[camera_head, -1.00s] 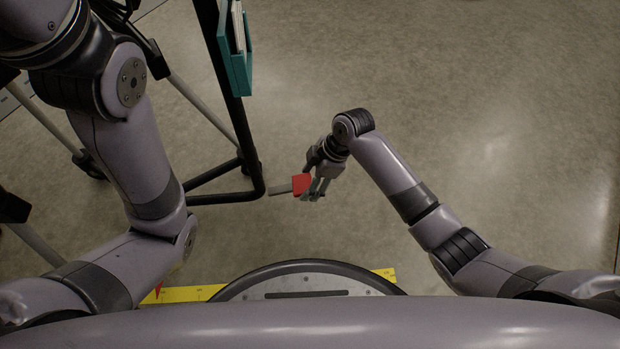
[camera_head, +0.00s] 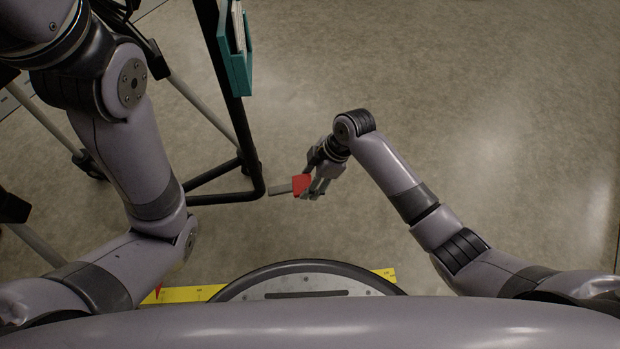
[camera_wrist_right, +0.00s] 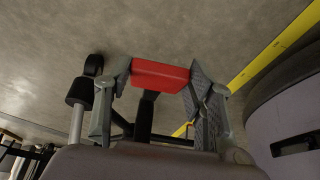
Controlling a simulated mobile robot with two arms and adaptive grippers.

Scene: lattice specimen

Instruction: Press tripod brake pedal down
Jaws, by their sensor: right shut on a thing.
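The brake pedal (camera_head: 301,184) has a red pad on a grey metal lever, low over the floor beside the black frame. In the right wrist view the red pad (camera_wrist_right: 160,74) sits between the two fingers, on a dark stem. My right gripper (camera_head: 315,189) is shut on the red pad; it also shows in the right wrist view (camera_wrist_right: 163,90). The fingers partly cover the pad in the head view. My left arm comes in from the left, and its gripper is outside the picture.
A black tubular frame (camera_head: 246,160) with grey tripod legs (camera_head: 200,105) stands left of the pedal. A teal holder (camera_head: 238,65) hangs on its upright. Yellow tape (camera_head: 190,294) lies on the floor near my base. The floor to the right is clear.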

